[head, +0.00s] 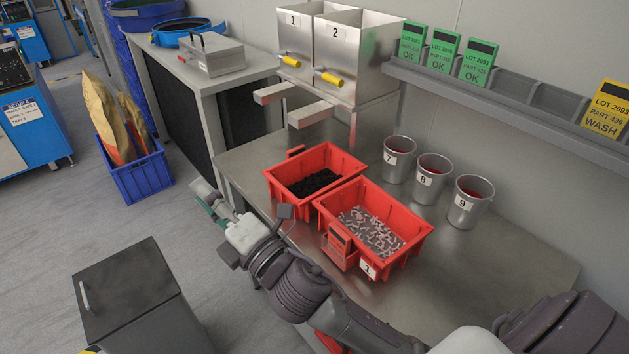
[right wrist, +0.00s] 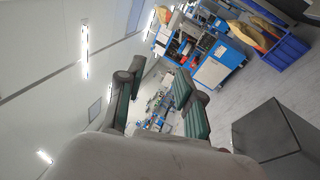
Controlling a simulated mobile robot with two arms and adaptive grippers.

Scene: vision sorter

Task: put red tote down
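Two red totes stand side by side on the metal table (head: 470,285). The rear-left red tote (head: 285,190) holds black material. The front-right red tote (head: 408,243) holds many small pale metal parts and has a white number label and a red tag on its near side. My right gripper (head: 212,208) is left of both totes, near the table's left edge, apart from them. The right wrist view shows its green-padded fingers (right wrist: 157,100) spread with nothing between them. My right forearm passes in front of the near tote's lower edge. My left gripper is not in view.
Several metal cups (head: 432,178) stand right of the totes. Two metal hoppers (head: 325,55) with yellow-handled taps stand behind. A shelf (head: 480,95) holds green and yellow cards. A grey cabinet (head: 130,290) stands at the lower left. The table's right part is clear.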

